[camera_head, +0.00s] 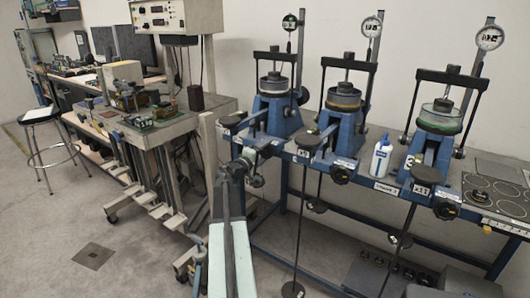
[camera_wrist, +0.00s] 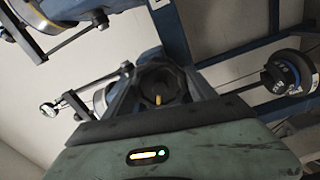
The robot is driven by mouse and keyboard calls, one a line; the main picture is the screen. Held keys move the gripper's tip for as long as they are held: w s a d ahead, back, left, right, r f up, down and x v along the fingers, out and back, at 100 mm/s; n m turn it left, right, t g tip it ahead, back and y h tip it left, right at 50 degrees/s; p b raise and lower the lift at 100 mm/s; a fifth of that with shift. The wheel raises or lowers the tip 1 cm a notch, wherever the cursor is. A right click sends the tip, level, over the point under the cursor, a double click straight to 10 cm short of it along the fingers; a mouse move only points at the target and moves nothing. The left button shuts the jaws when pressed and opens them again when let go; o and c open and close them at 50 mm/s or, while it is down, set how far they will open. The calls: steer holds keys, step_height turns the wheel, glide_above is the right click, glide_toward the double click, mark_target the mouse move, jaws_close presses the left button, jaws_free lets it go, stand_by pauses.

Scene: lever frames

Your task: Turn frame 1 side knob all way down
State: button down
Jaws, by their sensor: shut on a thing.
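Three blue lever frames stand in a row on a blue bench in the head view. The leftmost frame (camera_head: 278,117), which I take to be frame 1, has my arm reaching to its front. My gripper (camera_head: 246,160) is at the lower front of this frame and hides most of the side knob there. In the wrist view, my gripper (camera_wrist: 160,98) is shut around a dark, many-sided knob (camera_wrist: 160,76) with a short yellow mark. The mark stands roughly upright in the wrist picture. The knob's far side is hidden.
The middle frame (camera_head: 343,128) and right frame (camera_head: 428,150) have dark front knobs and hanging rods. A white-and-blue bottle (camera_head: 381,160) stands between them. A cluttered wheeled cart (camera_head: 165,130) is to the left. Open floor (camera_head: 110,230) lies left of my arm.

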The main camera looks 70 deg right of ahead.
steer(key=n, duration=0.3)
steer(key=shift+d, duration=0.1)
steer(key=shift+c, duration=2)
jaws_free()
steer(key=v, duration=0.6)
